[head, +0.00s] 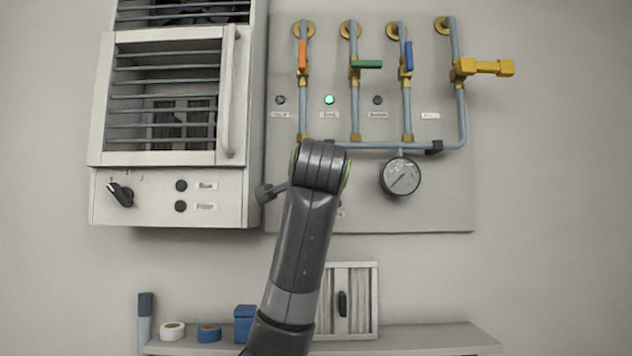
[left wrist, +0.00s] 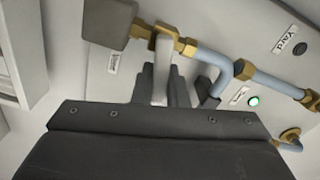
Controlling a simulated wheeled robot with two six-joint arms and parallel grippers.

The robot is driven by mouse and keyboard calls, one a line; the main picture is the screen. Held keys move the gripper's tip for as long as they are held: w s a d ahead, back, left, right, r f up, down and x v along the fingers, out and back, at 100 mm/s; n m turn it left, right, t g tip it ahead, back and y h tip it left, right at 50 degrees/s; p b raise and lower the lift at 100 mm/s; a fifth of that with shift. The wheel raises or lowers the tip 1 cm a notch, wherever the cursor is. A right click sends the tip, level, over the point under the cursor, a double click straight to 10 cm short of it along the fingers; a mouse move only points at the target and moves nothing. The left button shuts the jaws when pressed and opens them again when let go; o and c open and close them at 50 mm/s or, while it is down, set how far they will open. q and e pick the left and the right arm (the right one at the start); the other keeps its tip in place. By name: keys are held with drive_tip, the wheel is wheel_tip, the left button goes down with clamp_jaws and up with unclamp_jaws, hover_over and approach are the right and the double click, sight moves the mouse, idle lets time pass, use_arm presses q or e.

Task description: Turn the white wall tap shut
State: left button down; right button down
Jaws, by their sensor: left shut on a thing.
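The white tap handle (left wrist: 162,62) shows in the left wrist view, at a brass fitting on a blue-grey pipe. My left gripper (left wrist: 163,88) is shut on this handle, with its dark fingers on either side of it. In the head view my own arm hides the white tap and the gripper. A grey block-shaped end (left wrist: 107,22) sits on the brass pipe beside the tap; a grey end piece (head: 265,192) also sticks out left of my arm in the head view. My right gripper is in neither view.
The wall panel (head: 440,205) carries orange (head: 303,55), green (head: 367,64), blue (head: 408,57) and yellow (head: 485,67) taps, a gauge (head: 400,177) and a lit green lamp (head: 329,99). A louvred cabinet (head: 100,140) stands close on the left. A shelf (head: 440,338) with small items lies below.

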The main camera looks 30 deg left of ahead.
use_arm(q)
drive_tip(key=shift+f+m, duration=0.25)
drive_tip(key=shift+m, duration=0.5)
drive_tip(key=shift+f+m, duration=0.25)
drive_tip(key=shift+m, duration=0.5)
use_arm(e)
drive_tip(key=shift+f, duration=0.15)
use_arm(q)
drive_tip(key=shift+w, duration=0.1)
drive_tip(key=c, duration=1.4)
unclamp_jaws()
drive_tip(key=shift+c, duration=0.2)
drive_tip(key=shift+d, duration=0.1)
